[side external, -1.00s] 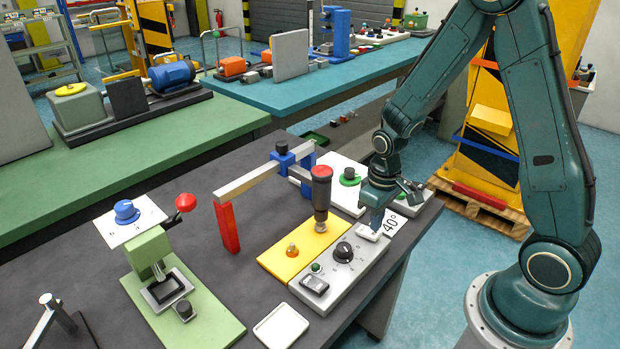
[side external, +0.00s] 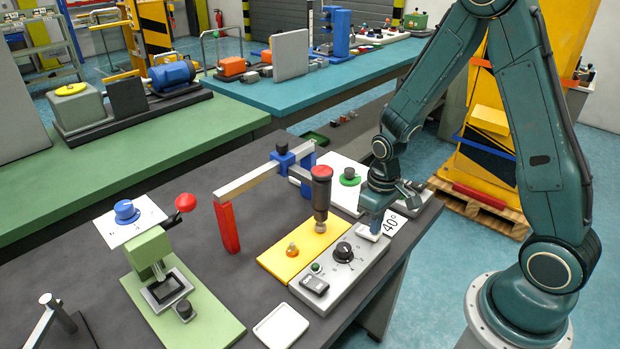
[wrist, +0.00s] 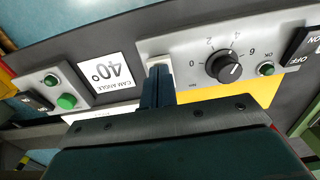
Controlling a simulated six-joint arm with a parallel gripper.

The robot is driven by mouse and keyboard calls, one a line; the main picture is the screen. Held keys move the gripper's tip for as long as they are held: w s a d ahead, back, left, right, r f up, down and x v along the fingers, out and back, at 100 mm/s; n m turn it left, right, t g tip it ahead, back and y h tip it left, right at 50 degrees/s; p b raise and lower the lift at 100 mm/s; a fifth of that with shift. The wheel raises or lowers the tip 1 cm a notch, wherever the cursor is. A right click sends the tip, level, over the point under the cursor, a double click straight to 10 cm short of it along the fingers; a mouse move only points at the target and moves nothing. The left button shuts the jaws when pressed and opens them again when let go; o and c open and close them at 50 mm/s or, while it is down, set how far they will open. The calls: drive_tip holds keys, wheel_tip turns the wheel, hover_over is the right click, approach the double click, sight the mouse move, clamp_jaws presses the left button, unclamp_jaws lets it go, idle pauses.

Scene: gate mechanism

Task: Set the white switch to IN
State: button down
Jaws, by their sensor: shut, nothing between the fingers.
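The white switch (side external: 366,233) sits at the far end of the grey control panel (side external: 340,284), past the black dial. In the wrist view it shows as a small white piece (wrist: 159,65) in the panel's corner, partly hidden by my fingers. My gripper (side external: 376,230) is shut and empty, pointing down. Its fingertips (wrist: 157,72) are right at the switch; I cannot tell whether they touch it. The switch's position and its IN marking cannot be read.
The black dial (side external: 344,252), green OK button (side external: 316,267) and black ON/OFF rocker (side external: 314,285) share the panel. A 40° cam-angle card (wrist: 106,74) lies beside it. The red-topped plunger (side external: 321,190) stands close on the left, over a yellow plate (side external: 285,260).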

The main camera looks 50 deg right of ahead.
drive_tip(key=shift+f, duration=0.5)
idle(0.4)
drive_tip(key=shift+r, duration=3.5)
drive_tip(key=shift+r, duration=0.1)
drive_tip(key=s+a+r+t, duration=0.2)
drive_tip(key=s+a+r, duration=0.1)
drive_tip(key=s+r, duration=0.4)
drive_tip(key=s+a+r+t, duration=0.2)
drive_tip(key=s+r, duration=0.5)
drive_tip(key=r, duration=0.5)
drive_tip(key=shift+a+r+t, duration=0.35)
drive_tip(key=shift+a+t, duration=0.05)
drive_tip(key=shift+t, duration=0.4)
